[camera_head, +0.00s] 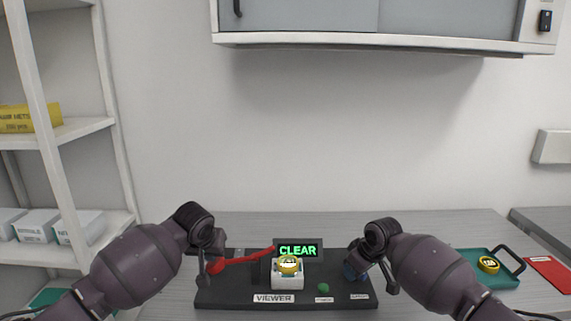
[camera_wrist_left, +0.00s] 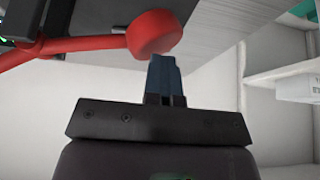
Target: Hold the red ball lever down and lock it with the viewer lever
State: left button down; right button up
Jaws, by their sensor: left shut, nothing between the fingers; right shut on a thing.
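The red ball lever (camera_head: 240,260) slopes from its ball end at left up to the right on the dark base of the instrument. In the left wrist view its red ball (camera_wrist_left: 153,33) is just beyond the fingertips. My left gripper (camera_head: 209,276) is shut and empty beside the ball; its closed fingers (camera_wrist_left: 163,72) seem to touch or nearly touch it. My right gripper (camera_head: 354,272) is shut at a dark blue knob (camera_head: 349,272) on the base's right side, largely hidden by the gripper. I cannot tell whether this knob is the viewer lever.
A lit green CLEAR display (camera_head: 298,250) stands behind a white block (camera_head: 287,276) with a yellow-ringed round piece on it. A VIEWER label (camera_head: 273,298) and a green button (camera_head: 323,287) are at the front. A green tray (camera_head: 480,262) lies right; shelves (camera_head: 75,130) stand left.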

pick_arm(q)
jog(key=shift+d, duration=0.1)
pick_arm(e)
jog(key=shift+n+g+y, duration=0.3)
jog(key=shift+n, duration=0.7)
jog(key=n, duration=0.2)
jog(key=shift+n+g+y, duration=0.3)
jog(key=shift+g, duration=0.1)
jog(key=shift+n+g, duration=0.4)
jog(key=shift+n, duration=0.7)
pick_arm(q)
jog(key=shift+f, duration=0.1)
pick_arm(e)
jog(key=shift+a+n+g+y, duration=0.1)
jog(key=shift+n+g+y, duration=0.3)
jog(key=shift+n, duration=0.8)
jog(key=o, duration=0.5)
jog(key=shift+n, duration=0.3)
